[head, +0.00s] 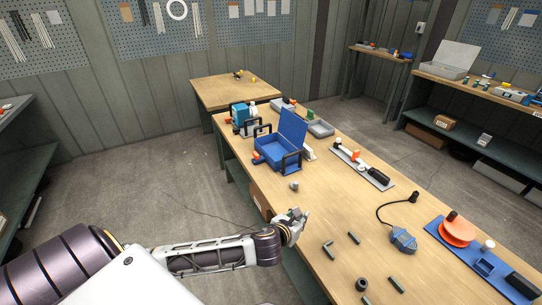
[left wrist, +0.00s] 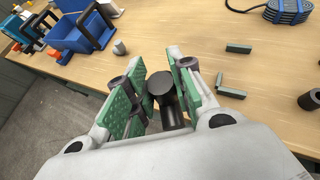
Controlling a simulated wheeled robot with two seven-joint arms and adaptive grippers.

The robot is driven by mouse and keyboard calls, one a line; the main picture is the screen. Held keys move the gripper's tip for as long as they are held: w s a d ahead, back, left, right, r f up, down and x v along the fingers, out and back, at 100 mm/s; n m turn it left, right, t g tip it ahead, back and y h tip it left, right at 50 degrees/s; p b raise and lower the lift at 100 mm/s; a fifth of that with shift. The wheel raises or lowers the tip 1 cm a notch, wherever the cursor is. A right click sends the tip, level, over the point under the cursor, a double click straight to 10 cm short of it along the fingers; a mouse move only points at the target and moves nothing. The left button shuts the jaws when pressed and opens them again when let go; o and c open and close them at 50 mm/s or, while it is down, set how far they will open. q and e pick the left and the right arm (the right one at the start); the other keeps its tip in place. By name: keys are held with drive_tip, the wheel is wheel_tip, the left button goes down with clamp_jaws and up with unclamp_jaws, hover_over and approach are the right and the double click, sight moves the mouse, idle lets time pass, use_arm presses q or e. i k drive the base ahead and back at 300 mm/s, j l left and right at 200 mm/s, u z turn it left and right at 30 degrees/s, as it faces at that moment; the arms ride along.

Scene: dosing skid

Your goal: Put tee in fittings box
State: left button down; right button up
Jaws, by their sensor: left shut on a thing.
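A dark, nearly black tee (left wrist: 163,88) sits between the green pads of my left gripper (left wrist: 160,92) in the left wrist view. The gripper is shut on it; its lower part is partly hidden by the fingers. In the head view my left gripper (head: 293,222) is above the near left edge of the bench, and the tee is hard to make out there. The blue fittings box (head: 268,154) stands with its lid up farther back on the bench, beyond the gripper. Its blue side also shows at the upper left of the left wrist view (left wrist: 84,36). My right gripper is not in view.
A small grey fitting (head: 294,186) stands between gripper and box. Several green-grey pieces (head: 354,238) and a dark ring fitting (head: 361,284) lie at the near end.

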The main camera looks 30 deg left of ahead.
sight(273, 151)
drive_tip(key=j+z, duration=0.1)
drive_tip(key=j, duration=0.9)
drive_tip(key=i+j, duration=0.1)
drive_tip(key=j, duration=0.25)
drive_tip(key=j+z, duration=0.1)
drive_tip(key=j, duration=0.25)
drive_tip(key=i+j+z, duration=0.1)
drive_tip(key=i+j, duration=0.45)
drive_tip(key=i, duration=0.35)
